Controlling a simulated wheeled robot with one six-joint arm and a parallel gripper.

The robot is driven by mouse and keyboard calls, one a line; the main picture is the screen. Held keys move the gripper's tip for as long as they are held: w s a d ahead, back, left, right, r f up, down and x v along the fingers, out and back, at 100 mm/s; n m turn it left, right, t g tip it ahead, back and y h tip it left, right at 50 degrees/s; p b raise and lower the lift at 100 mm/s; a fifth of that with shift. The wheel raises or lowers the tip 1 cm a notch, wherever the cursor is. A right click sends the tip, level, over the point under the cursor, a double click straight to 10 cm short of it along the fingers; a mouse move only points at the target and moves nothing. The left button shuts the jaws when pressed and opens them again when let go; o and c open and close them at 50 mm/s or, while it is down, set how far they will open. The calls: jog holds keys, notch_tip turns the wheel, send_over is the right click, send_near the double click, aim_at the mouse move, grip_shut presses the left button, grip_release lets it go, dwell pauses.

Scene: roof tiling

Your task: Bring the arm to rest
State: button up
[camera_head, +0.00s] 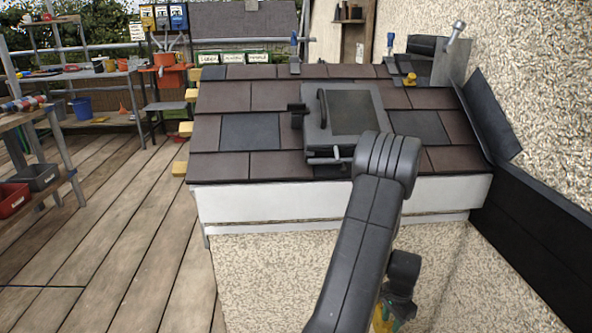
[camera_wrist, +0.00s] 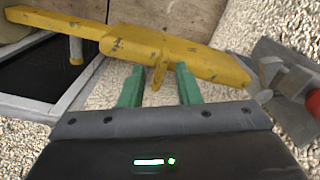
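My arm crosses in front of the tiled roof (camera_head: 222,97) and bends down at its right front. My gripper (camera_wrist: 157,72) shows two green fingers held apart in the wrist view, with nothing clamped between them. A scuffed yellow bar (camera_wrist: 185,52) lies just beyond the fingertips, and a narrow yellow tab on it shows in the gap. I cannot tell whether the fingers touch the bar. In the head view the gripper end is low, near the bottom edge, and mostly hidden by my arm.
A roof window (camera_head: 354,108) is set among brown and slate-grey tiles. Dark flashing (camera_head: 488,115) and a pebbled wall (camera_head: 545,100) bound the right side. The plank deck (camera_head: 120,235) is open at left, with a workbench (camera_head: 95,80) behind. A grey metal piece (camera_wrist: 285,70) is at right in the wrist view.

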jog(key=n+b, duration=0.1)
jog(key=n, duration=0.5)
jog(key=shift+n, duration=0.3)
dwell(0.4)
